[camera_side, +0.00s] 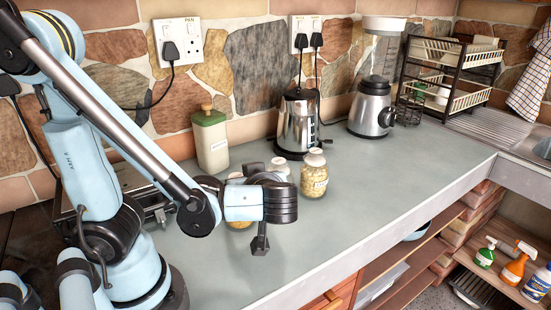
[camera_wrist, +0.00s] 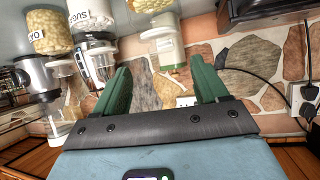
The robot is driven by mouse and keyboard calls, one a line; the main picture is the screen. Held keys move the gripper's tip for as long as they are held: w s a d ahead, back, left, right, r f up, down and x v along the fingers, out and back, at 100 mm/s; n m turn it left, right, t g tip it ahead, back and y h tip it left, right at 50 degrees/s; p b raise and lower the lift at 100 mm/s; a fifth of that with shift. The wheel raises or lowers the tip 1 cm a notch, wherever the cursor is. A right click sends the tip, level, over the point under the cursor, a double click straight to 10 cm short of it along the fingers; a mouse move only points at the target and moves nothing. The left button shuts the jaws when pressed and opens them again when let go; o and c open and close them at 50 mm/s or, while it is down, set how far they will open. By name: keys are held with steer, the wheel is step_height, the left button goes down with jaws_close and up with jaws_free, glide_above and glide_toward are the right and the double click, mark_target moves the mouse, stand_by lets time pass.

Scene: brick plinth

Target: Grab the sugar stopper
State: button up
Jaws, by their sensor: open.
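A jar labelled as sugar (camera_wrist: 90,14), with white contents, hangs upside down at the top left of the wrist view. Its pale stopper (camera_wrist: 95,38) shows at the jar's lower end there. In the side view a white-topped jar (camera_side: 279,167), partly hidden behind my gripper, appears to be the sugar jar. My gripper (camera_side: 262,206) is in front of the jars, above the counter. In the wrist view my gripper (camera_wrist: 162,84) has its green fingers spread wide, with nothing held between them. The sugar jar lies outside the fingers, up and left.
A pasta-like jar (camera_side: 314,180) stands right of the sugar jar. Another yellowish jar (camera_side: 238,222) is partly hidden by my gripper. The counter's right part (camera_side: 410,165) is clear.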

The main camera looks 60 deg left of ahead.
steer(key=shift+x, duration=3.7)
steer(key=shift+s+r, duration=0.1)
steer(key=shift+r, duration=0.05)
steer(key=shift+c, duration=0.5)
steer(key=c, duration=0.6)
steer(key=shift+r, duration=0.2)
